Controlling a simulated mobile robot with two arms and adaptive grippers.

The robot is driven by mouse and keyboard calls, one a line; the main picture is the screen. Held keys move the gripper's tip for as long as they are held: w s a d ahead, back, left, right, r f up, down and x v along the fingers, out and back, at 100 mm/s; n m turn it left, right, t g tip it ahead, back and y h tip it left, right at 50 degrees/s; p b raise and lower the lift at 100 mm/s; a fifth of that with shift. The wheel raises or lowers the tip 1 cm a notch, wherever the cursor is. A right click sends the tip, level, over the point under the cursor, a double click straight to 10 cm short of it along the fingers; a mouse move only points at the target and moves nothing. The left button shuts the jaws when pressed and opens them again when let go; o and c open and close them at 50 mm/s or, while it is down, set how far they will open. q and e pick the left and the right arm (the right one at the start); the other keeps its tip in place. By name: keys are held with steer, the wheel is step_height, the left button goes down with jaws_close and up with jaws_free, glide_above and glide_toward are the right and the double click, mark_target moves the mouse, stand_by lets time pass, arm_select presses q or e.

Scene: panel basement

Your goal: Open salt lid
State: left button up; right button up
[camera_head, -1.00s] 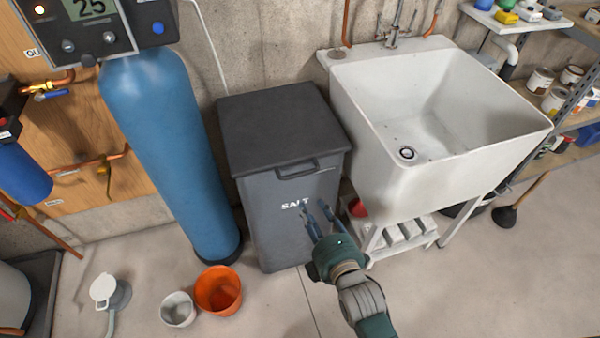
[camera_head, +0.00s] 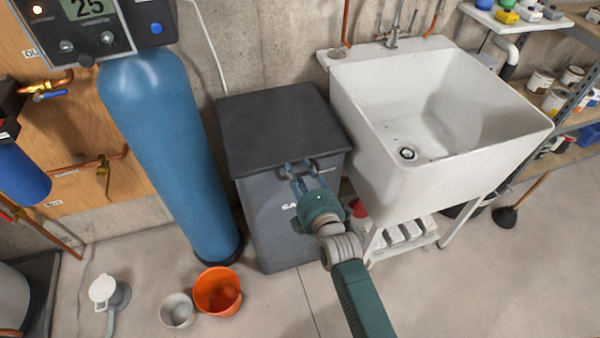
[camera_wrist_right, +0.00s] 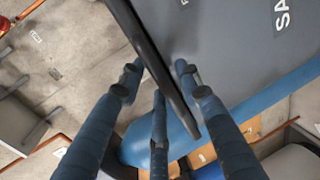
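The salt bin (camera_head: 270,215) is a dark grey box with white lettering, between the blue tank and the sink. Its black lid (camera_head: 275,118) lies flat and closed. The lid handle (camera_head: 316,169) is at the front edge. My right gripper (camera_head: 304,170) is at this handle, its fingers pointing toward the lid. In the right wrist view, its blue fingers (camera_wrist_right: 157,85) are spread apart, with a dark bar (camera_wrist_right: 160,70), which looks like the handle, running between them. I cannot tell whether they touch it. My left gripper is out of view.
The blue tank (camera_head: 170,150) stands close left of the bin. The white sink (camera_head: 390,185) is close on the right. An orange bucket (camera_head: 218,290) and a grey-white bucket (camera_head: 177,310) stand on the floor at the front left.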

jaws_close()
steer(key=shift+r, duration=0.1)
